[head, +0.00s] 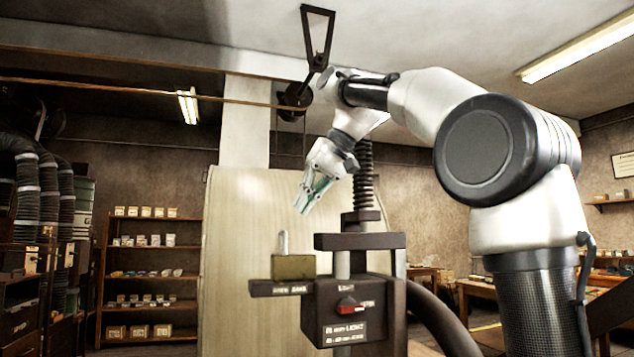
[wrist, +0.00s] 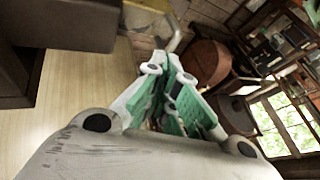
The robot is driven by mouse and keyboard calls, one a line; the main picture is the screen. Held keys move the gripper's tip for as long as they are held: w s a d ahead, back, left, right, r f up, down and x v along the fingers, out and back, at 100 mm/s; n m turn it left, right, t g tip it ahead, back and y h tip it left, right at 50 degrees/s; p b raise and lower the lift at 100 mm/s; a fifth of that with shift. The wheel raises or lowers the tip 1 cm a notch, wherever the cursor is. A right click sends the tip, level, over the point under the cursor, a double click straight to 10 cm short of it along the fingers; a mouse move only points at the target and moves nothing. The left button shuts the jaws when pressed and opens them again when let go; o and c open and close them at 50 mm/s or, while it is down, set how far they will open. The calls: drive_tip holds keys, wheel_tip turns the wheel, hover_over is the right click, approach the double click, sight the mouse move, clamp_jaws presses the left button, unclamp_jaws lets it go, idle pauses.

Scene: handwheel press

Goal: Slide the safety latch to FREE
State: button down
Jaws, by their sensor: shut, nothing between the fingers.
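The safety latch looks to be a brass-coloured block (head: 293,267) with an upright pale peg (head: 283,243), sitting on a dark ledge (head: 272,288) left of the press body. The ledge carries small white lettering, too small to read surely. My gripper (head: 304,205) is shut and empty, pointing down above the block and a little to its right, apart from the peg in the head view. In the wrist view the gripper's green-padded fingers (wrist: 166,62) are together, and the bent metal peg (wrist: 174,40) shows just beyond the tips. Whether they touch it there I cannot tell.
The press body (head: 334,312) has a red knob (head: 347,309) on its front. A dark crosspiece (head: 360,241) and a threaded screw (head: 364,175) stand right of my gripper. A pale panel (head: 235,260) is behind. Free air lies left of the latch.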

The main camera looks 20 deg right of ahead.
drive_tip(key=v, duration=0.7)
idle(0.3)
